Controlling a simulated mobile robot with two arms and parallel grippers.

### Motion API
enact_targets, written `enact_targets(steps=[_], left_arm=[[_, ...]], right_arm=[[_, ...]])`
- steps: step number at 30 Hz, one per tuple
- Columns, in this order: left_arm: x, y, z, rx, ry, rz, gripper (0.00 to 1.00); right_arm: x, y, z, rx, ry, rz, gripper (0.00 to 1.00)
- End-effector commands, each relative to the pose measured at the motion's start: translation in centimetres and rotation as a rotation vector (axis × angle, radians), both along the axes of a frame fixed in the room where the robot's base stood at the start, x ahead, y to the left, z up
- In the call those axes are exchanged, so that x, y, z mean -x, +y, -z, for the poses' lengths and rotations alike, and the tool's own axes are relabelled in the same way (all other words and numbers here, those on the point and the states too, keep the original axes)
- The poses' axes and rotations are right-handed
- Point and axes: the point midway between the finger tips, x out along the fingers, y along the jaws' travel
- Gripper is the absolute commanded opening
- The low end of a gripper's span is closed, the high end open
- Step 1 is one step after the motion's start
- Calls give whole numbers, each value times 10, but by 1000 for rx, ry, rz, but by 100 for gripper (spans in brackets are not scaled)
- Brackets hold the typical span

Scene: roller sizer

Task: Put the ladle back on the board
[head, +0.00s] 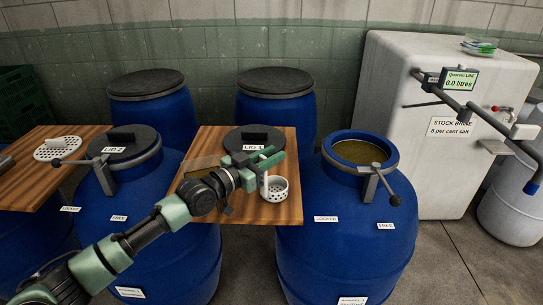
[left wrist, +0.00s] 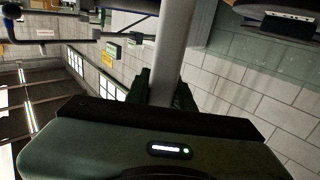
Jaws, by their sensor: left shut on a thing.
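My left gripper (head: 262,161) is shut on the pale handle of the ladle, over the wooden board (head: 288,212) in the middle. The ladle's white cup with holes (head: 280,190) hangs below the fingers at the board's right part; I cannot tell whether it touches the board. In the left wrist view the pale ladle handle (left wrist: 170,55) stands between the dark green fingers (left wrist: 165,92). My forearm and wrist cover the board's left part. My right gripper is not in view.
Lid 1 (head: 254,137) lies at the board's back. An open blue barrel (head: 345,215) with brownish liquid stands right of it, a lidded barrel (head: 135,215) left. Another wooden board (head: 35,190) with a white perforated disc (head: 58,148) is far left. A white brine tank (head: 395,100) stands behind right.

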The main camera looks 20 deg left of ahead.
Motion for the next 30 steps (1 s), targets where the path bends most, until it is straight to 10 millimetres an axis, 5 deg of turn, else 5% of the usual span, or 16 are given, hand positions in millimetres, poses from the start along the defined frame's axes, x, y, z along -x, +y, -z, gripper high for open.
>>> enact_targets(steps=[6, 7, 9, 21, 30], left_arm=[[0, 0, 3, 0, -1, 0, 0], [0, 0, 3, 0, 0, 0, 26], [0, 0, 2, 0, 0, 0, 45], [0, 0, -2, 0, 0, 0, 45], [49, 27, 2, -4, 3, -1, 45]], right_arm=[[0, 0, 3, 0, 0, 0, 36], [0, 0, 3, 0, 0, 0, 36], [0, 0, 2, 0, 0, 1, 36], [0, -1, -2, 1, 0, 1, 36], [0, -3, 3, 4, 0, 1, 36]])
